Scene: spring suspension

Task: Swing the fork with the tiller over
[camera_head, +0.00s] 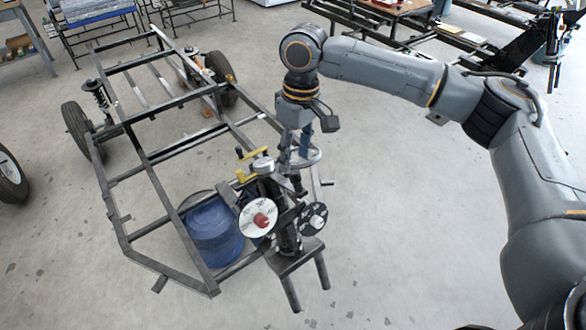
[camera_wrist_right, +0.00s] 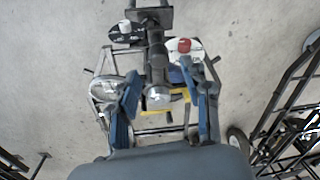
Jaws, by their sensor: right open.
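The fork (camera_head: 289,291) stands at the front end of the wheeled frame in the head view. Its two dark prongs point down and toward the lower right from a flat plate. A dark upright column rises above it, with a round silver cap (camera_head: 263,165) near the top. It also shows in the wrist view (camera_wrist_right: 157,97). I cannot clearly pick out the tiller among the crowded parts. My right gripper (camera_head: 303,150) is open above and beside the column; in the wrist view its blue fingers (camera_wrist_right: 162,90) stand apart on either side of the capped column. Contact cannot be told.
The tubular frame (camera_head: 150,165) reaches to the back left, with wheels (camera_head: 82,130) at its sides. A blue drum (camera_head: 213,232) sits at its front. A white disc with a red knob (camera_head: 257,219) is beside the column.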

